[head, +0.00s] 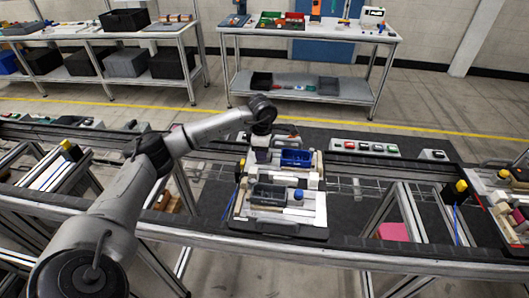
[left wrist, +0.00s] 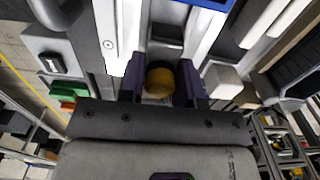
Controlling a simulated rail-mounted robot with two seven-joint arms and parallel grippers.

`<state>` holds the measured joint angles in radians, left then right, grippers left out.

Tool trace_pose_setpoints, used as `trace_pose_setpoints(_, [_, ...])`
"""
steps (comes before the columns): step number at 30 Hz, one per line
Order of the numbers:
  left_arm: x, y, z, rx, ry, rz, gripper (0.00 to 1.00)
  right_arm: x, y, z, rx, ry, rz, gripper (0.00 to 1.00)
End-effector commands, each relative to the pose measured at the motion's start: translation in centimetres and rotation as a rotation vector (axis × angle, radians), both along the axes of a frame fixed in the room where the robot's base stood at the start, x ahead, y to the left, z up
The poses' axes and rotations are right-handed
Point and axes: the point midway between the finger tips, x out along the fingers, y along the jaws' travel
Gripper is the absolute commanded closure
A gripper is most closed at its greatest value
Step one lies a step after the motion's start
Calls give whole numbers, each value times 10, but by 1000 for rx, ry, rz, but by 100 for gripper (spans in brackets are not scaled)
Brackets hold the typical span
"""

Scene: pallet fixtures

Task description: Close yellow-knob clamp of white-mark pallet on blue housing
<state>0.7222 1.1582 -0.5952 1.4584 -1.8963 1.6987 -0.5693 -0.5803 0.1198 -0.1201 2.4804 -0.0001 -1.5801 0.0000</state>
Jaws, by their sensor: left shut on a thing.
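The pallet (head: 310,213) sits on the conveyor in the head view, with white blocks, a grey bin (head: 268,195) and a blue housing (head: 297,158) on it. A corner of the blue housing shows at the top of the left wrist view (left wrist: 206,3). My left gripper (head: 258,152) is over the pallet's far left part, left of the blue housing. In the left wrist view its two dark fingers (left wrist: 161,84) are shut on the yellow knob (left wrist: 159,78) of a clamp. The knob is hidden in the head view. I cannot make out the white mark. My right gripper is out of view.
A control box with several buttons (head: 364,147) stands behind the conveyor. Another pallet (head: 508,200) is at the far right. Yellow-topped posts (head: 461,186) stand by the rail. The dark conveyor surface right of the pallet is mostly clear.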

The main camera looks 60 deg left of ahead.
Motion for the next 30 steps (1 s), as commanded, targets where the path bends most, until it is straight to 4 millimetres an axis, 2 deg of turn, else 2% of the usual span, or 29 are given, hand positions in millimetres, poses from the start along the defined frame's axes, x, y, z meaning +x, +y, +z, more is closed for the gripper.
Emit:
trace_pose_setpoints(21, [18,-15,1,-1,-2,0,89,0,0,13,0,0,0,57])
trace_pose_setpoints(22, [18,-15,1,-1,-1,1,65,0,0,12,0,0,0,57])
trace_pose_setpoints(27, [17,-14,0,-1,-1,0,51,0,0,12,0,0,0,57])
trace_pose_setpoints(30, [17,-14,0,-1,-1,0,51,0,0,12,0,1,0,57])
